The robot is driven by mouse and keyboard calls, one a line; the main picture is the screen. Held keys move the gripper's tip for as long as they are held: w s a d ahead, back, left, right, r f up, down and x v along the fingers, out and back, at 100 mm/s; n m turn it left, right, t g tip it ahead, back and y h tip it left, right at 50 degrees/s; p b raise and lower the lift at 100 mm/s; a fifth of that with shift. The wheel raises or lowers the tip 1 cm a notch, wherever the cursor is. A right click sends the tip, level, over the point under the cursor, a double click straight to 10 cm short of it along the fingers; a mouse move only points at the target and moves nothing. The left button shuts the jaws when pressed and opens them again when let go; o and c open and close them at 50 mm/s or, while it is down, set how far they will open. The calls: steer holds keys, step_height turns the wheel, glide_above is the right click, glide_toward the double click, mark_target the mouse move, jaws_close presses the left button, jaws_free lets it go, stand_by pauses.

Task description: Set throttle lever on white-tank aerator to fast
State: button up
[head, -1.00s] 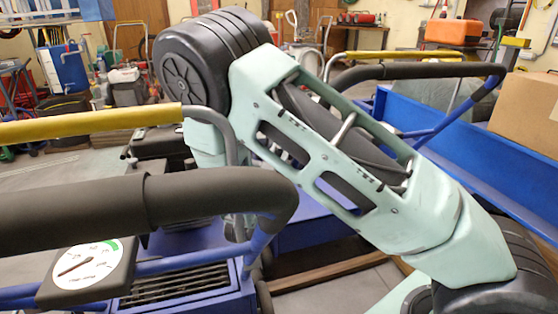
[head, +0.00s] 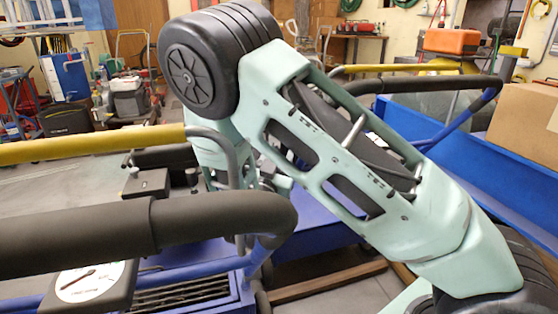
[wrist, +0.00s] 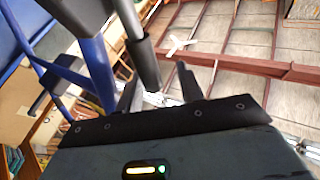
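My mint-green arm crosses the head view, and my gripper is hidden behind it there. In the wrist view my gripper (wrist: 160,90) has its two dark fingers apart, with a gap between them. A grey rod with a dark sleeve (wrist: 144,62) comes down from the top, its end in line with the gap; I cannot tell whether it touches a finger or is the throttle lever. In the head view a blue-framed machine (head: 190,300) stands at the near left, with a round white dial (head: 90,281) under its handlebar. No white tank is clearly in view.
A thick black padded handlebar (head: 75,235) and a yellow bar (head: 90,147) lie close to my arm at the left. Another blue machine (head: 430,135) with a cardboard box (head: 525,110) stands at the right. Blue tubing (wrist: 95,65) is close left of the gripper in the wrist view.

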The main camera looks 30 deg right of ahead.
step_height(320, 180, up, 7)
steer(key=shift+f+p, duration=0.1)
steer(key=shift+p, duration=0.85)
